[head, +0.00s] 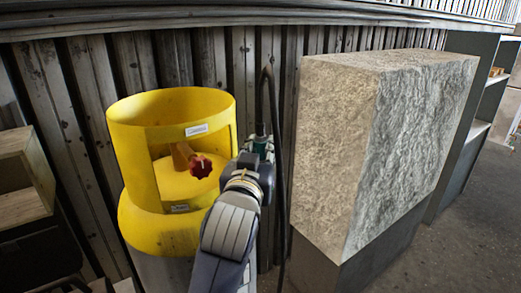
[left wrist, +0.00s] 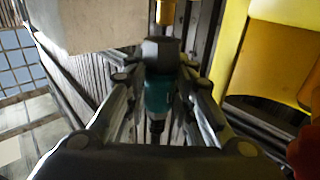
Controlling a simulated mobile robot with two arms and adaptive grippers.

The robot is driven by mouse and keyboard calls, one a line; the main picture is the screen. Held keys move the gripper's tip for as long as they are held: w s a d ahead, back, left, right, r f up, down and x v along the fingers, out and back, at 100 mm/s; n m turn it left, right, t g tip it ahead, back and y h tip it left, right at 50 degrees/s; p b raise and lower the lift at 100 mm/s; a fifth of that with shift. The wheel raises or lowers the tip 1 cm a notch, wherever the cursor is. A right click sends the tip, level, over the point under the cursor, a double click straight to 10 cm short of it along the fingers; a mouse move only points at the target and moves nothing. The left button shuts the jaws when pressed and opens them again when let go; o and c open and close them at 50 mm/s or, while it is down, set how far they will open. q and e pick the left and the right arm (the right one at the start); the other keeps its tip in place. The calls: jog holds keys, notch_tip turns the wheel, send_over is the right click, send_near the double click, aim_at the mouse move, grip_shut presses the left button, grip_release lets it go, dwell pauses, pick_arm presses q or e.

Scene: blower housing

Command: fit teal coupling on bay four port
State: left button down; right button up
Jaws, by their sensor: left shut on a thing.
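The teal coupling (head: 261,148) shows only as a small patch past my left gripper (head: 258,156) in the head view. In the left wrist view the teal coupling (left wrist: 157,95) lies between the two fingers of my left gripper (left wrist: 161,68), which is shut on it. A dark collar (left wrist: 160,52) is at its far end. A brass-coloured fitting (left wrist: 166,12) shows just beyond the collar; I cannot tell whether they touch. No bay number is readable. My right gripper is not in view.
A yellow gas cylinder (head: 160,225) with a red valve knob (head: 201,166) stands close left of my left gripper. A large stone block (head: 340,140) on a dark base stands to the right. A black hose (head: 284,200) hangs between them, before a corrugated wall (head: 130,65).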

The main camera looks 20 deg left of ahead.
pick_arm(q)
jog(key=shift+f+b, duration=0.85)
jog(key=shift+f, duration=0.65)
jog(key=c, duration=1.3)
grip_release()
jog(key=s, duration=0.5)
jog(key=s+d, duration=0.1)
jog(key=s, duration=0.1)
jog(key=shift+s, duration=0.25)
